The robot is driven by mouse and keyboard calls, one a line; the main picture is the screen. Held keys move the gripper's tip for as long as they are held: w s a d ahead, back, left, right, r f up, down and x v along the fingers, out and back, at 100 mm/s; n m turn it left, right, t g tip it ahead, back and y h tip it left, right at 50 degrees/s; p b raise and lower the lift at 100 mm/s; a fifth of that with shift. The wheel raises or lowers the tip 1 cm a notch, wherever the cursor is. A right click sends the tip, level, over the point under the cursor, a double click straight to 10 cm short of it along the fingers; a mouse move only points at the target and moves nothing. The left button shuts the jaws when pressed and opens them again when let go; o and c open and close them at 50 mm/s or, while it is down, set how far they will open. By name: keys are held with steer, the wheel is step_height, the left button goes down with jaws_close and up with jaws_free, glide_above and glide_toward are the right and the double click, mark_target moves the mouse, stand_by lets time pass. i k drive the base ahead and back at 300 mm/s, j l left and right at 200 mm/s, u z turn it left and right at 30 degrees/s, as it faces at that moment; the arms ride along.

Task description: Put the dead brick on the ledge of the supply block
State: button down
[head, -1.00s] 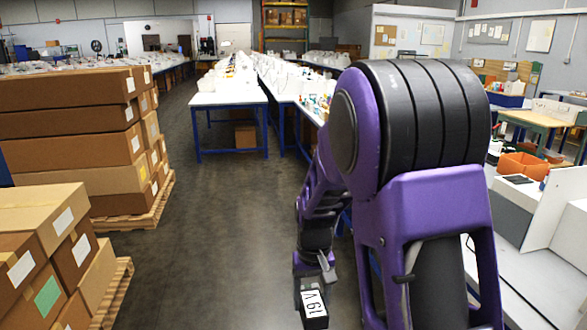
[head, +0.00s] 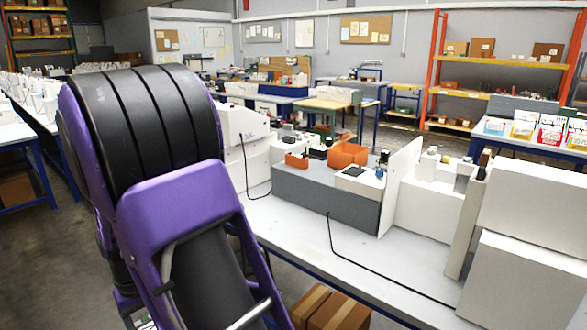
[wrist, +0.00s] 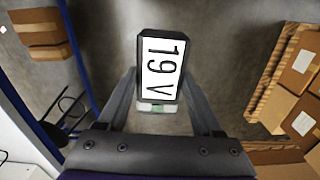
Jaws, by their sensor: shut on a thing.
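A black power brick with a white label reading "19V" (wrist: 161,70) is held in my gripper (wrist: 158,95), seen in the wrist view. The two fingers close on its sides, and bare floor lies beyond it. In the head view my purple arm hides most of the gripper and the brick. A long grey block (head: 335,203) with a white upright panel at its right end stands on the white table (head: 310,235), to the right of my arm. I cannot tell for sure that it is the supply block, or which part is its ledge.
Orange bins (head: 348,155) and small parts sit on the grey block. A black cable (head: 365,268) runs across the table's front. White boxes (head: 525,280) fill the table's right end. Cardboard boxes (head: 330,308) are below the table's edge. Bare table lies before the grey block.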

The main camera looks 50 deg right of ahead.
mark_target(317, 177)
steer(key=i+z, duration=0.35)
steer(key=i+j+z, duration=0.15)
steer(key=i+z, duration=0.2)
steer(key=i+j+z, duration=0.1)
steer(key=i+z, duration=0.3)
steer(key=i+j+z, duration=0.15)
steer(key=z, duration=0.25)
steer(key=i+j+z, duration=0.65)
steer(key=j+z, duration=0.15)
